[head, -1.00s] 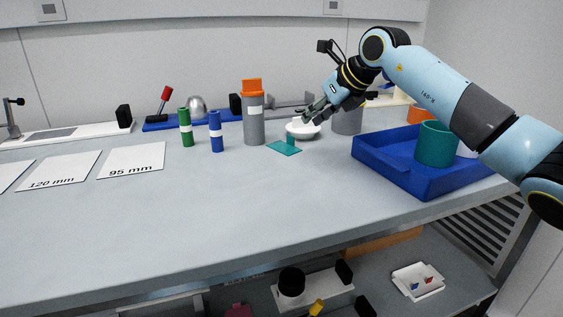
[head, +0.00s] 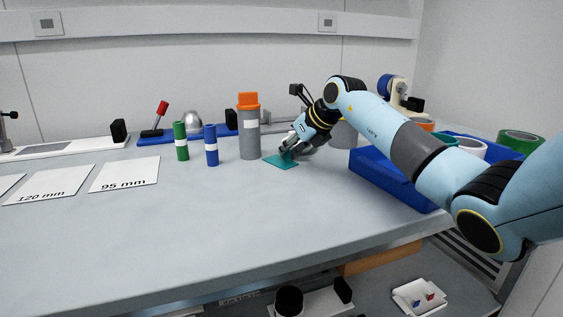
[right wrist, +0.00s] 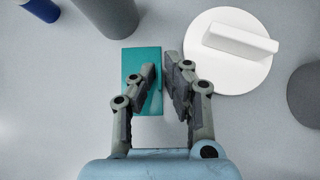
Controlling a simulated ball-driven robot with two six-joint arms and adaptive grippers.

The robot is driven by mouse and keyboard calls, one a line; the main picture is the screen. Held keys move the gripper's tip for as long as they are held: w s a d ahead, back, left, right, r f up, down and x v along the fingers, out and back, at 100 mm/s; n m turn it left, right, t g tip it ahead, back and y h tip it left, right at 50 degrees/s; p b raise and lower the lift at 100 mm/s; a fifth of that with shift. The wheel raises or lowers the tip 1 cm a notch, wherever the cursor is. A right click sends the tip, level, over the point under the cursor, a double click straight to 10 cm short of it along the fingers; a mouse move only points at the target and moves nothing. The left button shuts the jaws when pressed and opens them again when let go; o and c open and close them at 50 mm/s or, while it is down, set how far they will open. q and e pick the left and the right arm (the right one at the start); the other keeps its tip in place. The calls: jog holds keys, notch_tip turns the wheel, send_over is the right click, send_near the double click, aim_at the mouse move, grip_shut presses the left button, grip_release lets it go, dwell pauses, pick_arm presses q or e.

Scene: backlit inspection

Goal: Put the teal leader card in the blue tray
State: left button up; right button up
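The teal leader card (head: 279,162) lies flat on the grey bench. In the right wrist view the card (right wrist: 140,58) is under my right gripper (right wrist: 162,72), with one finger over it and the other just past its right edge. The fingers are apart with nothing visibly held; the head view shows the right gripper (head: 290,146) low over the card's far side. The blue tray (head: 392,181) stands to the right, partly hidden behind my right arm. My left gripper is not in view.
A white round piece with a raised bar (right wrist: 232,42) sits right of the card. A grey cylinder with orange top (head: 249,130), a blue tube (head: 211,150) and a green tube (head: 181,146) stand left. Rolls, including a green one (head: 518,142), are at the tray. The front bench is clear.

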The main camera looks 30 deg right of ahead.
grip_shut()
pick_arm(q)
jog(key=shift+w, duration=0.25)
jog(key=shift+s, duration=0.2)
